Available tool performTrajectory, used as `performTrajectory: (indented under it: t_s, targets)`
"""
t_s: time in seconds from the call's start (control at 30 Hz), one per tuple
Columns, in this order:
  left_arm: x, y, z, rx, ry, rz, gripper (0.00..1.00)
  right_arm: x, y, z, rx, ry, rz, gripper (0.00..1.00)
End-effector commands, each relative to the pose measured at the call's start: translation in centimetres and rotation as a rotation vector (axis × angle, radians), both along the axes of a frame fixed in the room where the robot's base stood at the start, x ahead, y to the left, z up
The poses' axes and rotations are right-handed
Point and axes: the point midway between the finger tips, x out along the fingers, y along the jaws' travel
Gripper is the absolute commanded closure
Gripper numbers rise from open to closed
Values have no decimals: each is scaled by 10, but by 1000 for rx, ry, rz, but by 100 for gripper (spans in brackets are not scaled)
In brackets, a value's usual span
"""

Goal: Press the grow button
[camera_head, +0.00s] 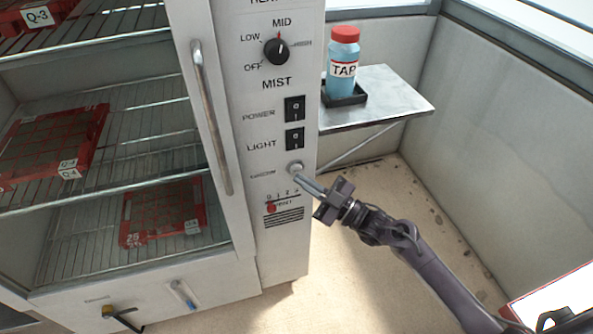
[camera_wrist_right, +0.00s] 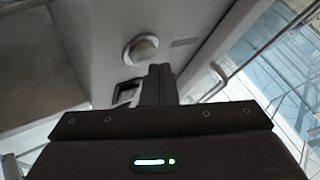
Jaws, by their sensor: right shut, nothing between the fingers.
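The grow button is a small round pale button (camera_head: 295,169) on the cabinet's control panel, below the LIGHT switch; its small label is too blurred to read. In the right wrist view the round button (camera_wrist_right: 142,50) stands out from the panel, just beyond and left of the fingertips. My right gripper (camera_head: 300,181) is shut and empty, its tips just below and right of the button. I cannot tell whether they touch it. In the right wrist view the closed fingers (camera_wrist_right: 160,75) point toward the panel. My left gripper is not in view.
A long door handle (camera_head: 210,120) is to the left. A TAP bottle (camera_head: 343,65) stands on a side shelf (camera_head: 390,95).

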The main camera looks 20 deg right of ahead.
Motion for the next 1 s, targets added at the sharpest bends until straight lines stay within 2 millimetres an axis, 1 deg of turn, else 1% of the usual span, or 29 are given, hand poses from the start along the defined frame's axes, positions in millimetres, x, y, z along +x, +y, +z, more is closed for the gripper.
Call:
performTrajectory:
  t_s: [0.1,0.3,0.4,1.0]
  targets:
    - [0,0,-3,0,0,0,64,4,0,0,0,-1,0,100]
    - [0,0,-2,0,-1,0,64,4,0,0,-1,-1,0,100]
    - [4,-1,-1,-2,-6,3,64,4,0,0,-1,-1,0,100]
    - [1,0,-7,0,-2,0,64,10,0,0,-1,-1,0,100]
